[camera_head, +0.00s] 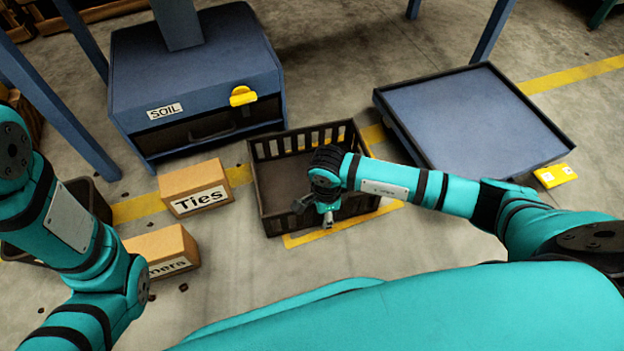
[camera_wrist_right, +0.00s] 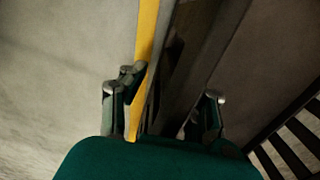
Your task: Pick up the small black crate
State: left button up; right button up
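The small black crate (camera_head: 283,182) stands on the floor in the middle of the head view, with slatted walls and an empty inside. My right gripper (camera_head: 316,213) is over its near wall, pointing down. My forearm hides part of the crate's right side. In the right wrist view my right gripper (camera_wrist_right: 168,108) has its fingers spread apart, with the crate's dark wall (camera_wrist_right: 192,55) running between them. A gap shows beside the right finger; contact on the left is unclear. My left arm is at the left edge of the head view, but its gripper is out of sight.
A blue SOIL bin (camera_head: 200,80) stands behind the crate. A box marked Ties (camera_head: 190,183) and another carton (camera_head: 160,246) are at its left. A low blue platform (camera_head: 470,120) is at the right. Another dark crate (camera_head: 98,203) is partly behind my left arm.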

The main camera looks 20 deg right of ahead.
grip_shut()
jog(key=shift+r, duration=0.15)
